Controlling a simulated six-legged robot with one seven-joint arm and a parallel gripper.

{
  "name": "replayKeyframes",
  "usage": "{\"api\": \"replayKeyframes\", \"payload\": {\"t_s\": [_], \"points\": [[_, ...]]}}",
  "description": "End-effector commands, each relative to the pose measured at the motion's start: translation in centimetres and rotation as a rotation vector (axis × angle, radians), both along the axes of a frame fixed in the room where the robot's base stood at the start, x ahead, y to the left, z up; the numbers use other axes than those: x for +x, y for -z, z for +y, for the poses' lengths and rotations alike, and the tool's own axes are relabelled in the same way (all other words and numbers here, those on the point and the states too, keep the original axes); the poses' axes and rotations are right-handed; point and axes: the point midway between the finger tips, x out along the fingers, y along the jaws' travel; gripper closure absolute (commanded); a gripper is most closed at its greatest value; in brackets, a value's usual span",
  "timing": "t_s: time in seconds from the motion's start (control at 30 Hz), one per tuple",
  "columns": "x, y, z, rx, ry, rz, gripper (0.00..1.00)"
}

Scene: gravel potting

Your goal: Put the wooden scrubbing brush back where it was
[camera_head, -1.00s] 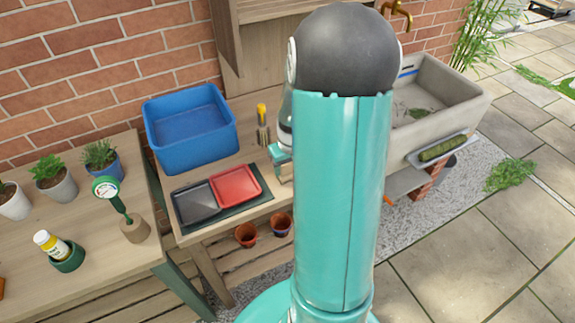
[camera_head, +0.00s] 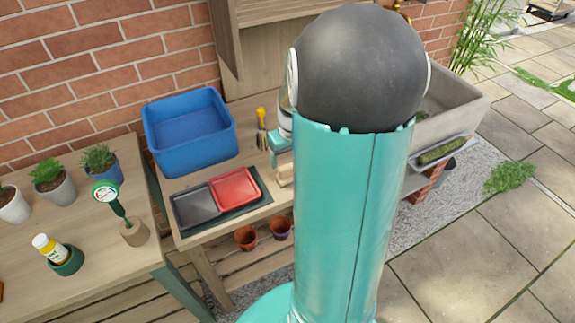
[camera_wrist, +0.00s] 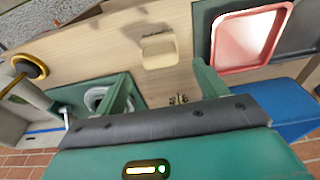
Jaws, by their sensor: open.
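A pale wooden block, which looks like the scrubbing brush (camera_wrist: 160,50), stands on the wooden bench in the wrist view. It sits just past my gripper (camera_wrist: 161,70), whose two green fingers are spread apart with the block between their lines and no clear contact. In the head view the pale block (camera_head: 285,174) shows below my teal wrist, partly hidden by my arm.
A red tray (camera_head: 235,188) and a dark grey tray (camera_head: 196,207) lie left of the block. A blue tub (camera_head: 190,130) and a yellow-handled brush (camera_head: 261,125) are behind. A grey stone sink (camera_head: 450,100) is right. A green square holder (camera_wrist: 82,100) is near my fingers.

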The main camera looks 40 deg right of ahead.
Motion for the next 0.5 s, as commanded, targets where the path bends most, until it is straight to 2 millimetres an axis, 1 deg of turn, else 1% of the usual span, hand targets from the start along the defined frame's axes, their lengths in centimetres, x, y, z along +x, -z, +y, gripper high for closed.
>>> {"api": "replayKeyframes", "payload": {"t_s": [0.03,0.1,0.2,0.33,0.5], "points": [[-0.1,-1.2,0.1,-0.003,-0.001,-0.004,0.28],[-0.3,-2.6,0.1,-0.003,-0.001,-0.004,0.28],[-0.5,-4.1,0.1,-0.002,0.000,-0.004,0.28],[-0.7,-5.1,0.2,0.000,0.001,-0.001,0.28],[-0.8,-5.4,0.4,-0.001,-0.002,-0.001,0.28]]}}
